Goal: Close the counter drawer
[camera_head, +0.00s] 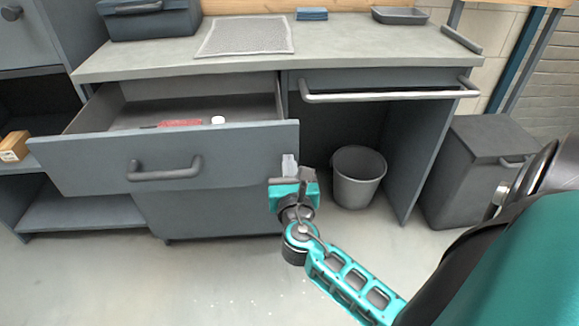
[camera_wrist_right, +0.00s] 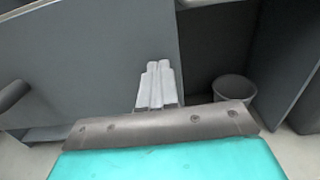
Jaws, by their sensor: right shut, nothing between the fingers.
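The counter drawer (camera_head: 85,162) is pulled well out at the left of the counter, with its inside showing. It has a dark bar handle (camera_head: 165,168) on its front. A red item (camera_head: 181,123) and a small white item (camera_head: 218,120) lie inside. My right gripper (camera_head: 289,163) is shut and empty, with its fingertips at the right end of the drawer front. In the right wrist view the fingers (camera_wrist_right: 158,84) show closed together against the grey drawer front (camera_wrist_right: 95,60); I cannot tell whether they touch it. My left gripper is not in view.
The counter top (camera_head: 345,45) carries a toolbox (camera_head: 150,22), a grey mat (camera_head: 245,36) and a tray (camera_head: 400,15). A bin (camera_head: 358,178) stands under the counter, right of my gripper. A dark cabinet (camera_head: 470,175) stands farther right. The floor in front is clear.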

